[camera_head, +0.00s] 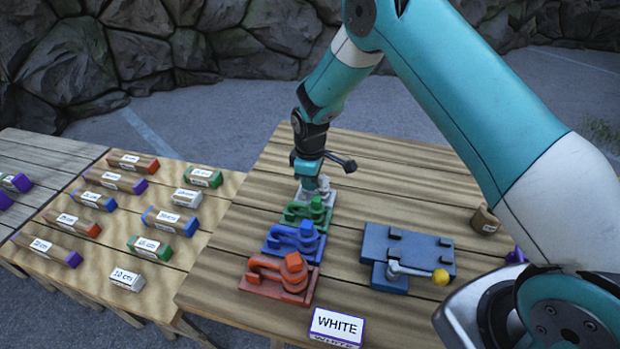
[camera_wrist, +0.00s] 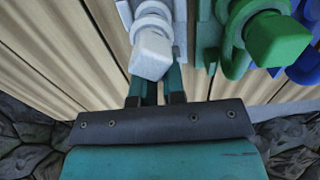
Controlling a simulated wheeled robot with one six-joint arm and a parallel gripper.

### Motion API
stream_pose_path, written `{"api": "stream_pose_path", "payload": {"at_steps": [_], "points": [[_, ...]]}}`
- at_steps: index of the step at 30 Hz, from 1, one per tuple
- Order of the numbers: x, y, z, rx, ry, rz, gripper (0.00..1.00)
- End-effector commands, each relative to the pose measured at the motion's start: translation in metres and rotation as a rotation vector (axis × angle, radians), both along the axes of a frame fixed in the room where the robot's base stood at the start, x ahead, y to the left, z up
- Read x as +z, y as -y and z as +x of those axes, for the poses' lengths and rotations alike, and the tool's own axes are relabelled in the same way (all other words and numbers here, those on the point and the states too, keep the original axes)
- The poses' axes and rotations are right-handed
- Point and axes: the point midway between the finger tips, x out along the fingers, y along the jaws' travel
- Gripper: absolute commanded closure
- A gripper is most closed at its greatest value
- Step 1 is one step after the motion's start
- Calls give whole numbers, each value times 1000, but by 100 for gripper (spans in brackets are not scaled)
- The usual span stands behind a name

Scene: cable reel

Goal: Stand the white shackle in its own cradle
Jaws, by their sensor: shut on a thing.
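The white shackle (camera_wrist: 151,52) shows in the wrist view as a ring with a square block head. The white cradle (camera_head: 328,199) is at the far end of a row of coloured cradles, and a white part of it shows beside the shackle in the wrist view. My gripper (camera_wrist: 156,90) is shut on the white shackle, its teal fingers partly hidden under the block head. In the head view my gripper (camera_head: 308,184) is low over the white cradle. The shackle's lower part is hidden, so I cannot tell whether it touches the cradle floor.
Green (camera_head: 307,213), blue (camera_head: 294,241) and red (camera_head: 281,279) cradles with shackles stand nearer in the row. A blue fixture (camera_head: 420,245) with a yellow-knobbed lever is at right. A WHITE sign (camera_head: 337,326) stands in front. Labelled blocks (camera_head: 171,220) cover the left table.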

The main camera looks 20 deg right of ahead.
Motion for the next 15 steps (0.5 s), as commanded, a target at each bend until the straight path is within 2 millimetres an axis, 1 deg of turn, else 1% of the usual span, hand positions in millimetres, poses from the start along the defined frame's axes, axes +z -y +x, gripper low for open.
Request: {"api": "stream_pose_path", "payload": {"at_steps": [15], "points": [[-2, 0, 0, 0, 0, 0, 100]]}}
